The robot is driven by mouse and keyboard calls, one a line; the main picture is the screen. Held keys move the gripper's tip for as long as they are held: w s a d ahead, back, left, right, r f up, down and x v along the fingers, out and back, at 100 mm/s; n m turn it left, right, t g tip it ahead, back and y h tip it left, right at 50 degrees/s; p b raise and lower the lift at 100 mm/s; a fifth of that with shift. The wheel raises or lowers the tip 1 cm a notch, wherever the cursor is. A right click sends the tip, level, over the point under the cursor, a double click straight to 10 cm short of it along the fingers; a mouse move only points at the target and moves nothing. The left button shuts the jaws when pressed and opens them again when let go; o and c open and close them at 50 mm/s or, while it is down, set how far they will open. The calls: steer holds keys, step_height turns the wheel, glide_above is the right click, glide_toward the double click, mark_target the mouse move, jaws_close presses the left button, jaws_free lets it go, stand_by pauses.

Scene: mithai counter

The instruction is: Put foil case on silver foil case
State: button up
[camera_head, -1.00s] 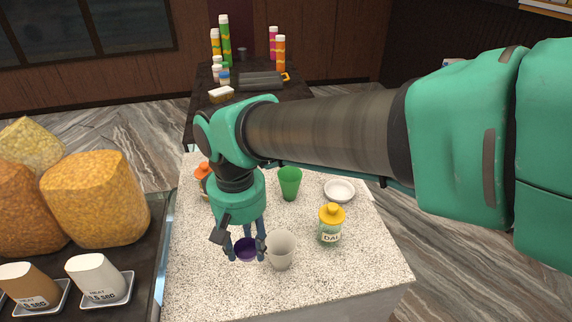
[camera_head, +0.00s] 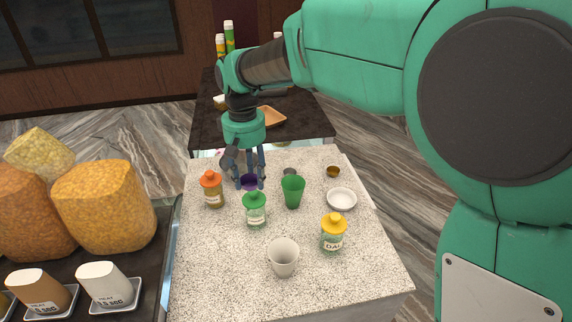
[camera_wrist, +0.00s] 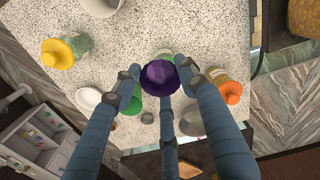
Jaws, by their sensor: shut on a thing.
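A purple foil case (camera_head: 249,181) is held between the fingers of my gripper (camera_head: 250,183), over the far left part of the speckled counter. In the wrist view the purple case (camera_wrist: 160,79) sits between the fingertips, its open side facing the camera. The silver foil case (camera_head: 290,172) is a small grey cup on the counter, to the right of my gripper and behind the green cup. It also shows small in the wrist view (camera_wrist: 147,117), apart from the purple case. A gold-brown foil case (camera_head: 333,171) stands farther right.
The green cup (camera_head: 292,192) stands close to the silver case. An orange-lidded jar (camera_head: 212,190) and a green-lidded jar (camera_head: 255,211) are near my gripper. A white bowl (camera_head: 341,199), yellow-lidded jar (camera_head: 333,233) and white cup (camera_head: 283,257) stand farther off. The near left counter is clear.

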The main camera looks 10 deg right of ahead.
steer(key=w+d+f+p, duration=0.2)
steer(key=w+d, duration=0.6)
steer(key=w, duration=0.6)
steer(key=w+d+f+p, duration=0.2)
steer(key=w+d+f, duration=0.1)
steer(key=w+d, duration=0.8)
steer(key=f, duration=0.1)
steer(key=w+a+f, duration=0.1)
steer(key=f, duration=0.1)
steer(key=w+a+f, duration=0.1)
steer(key=shift+w+a+f, duration=0.15)
steer(key=shift+w+f, duration=0.05)
steer(key=shift+f, duration=0.15)
steer(key=shift+f+p, duration=0.55)
steer(key=shift+f, duration=2.6)
steer(key=shift+f+p, duration=0.3)
steer(key=shift+f, duration=1.55)
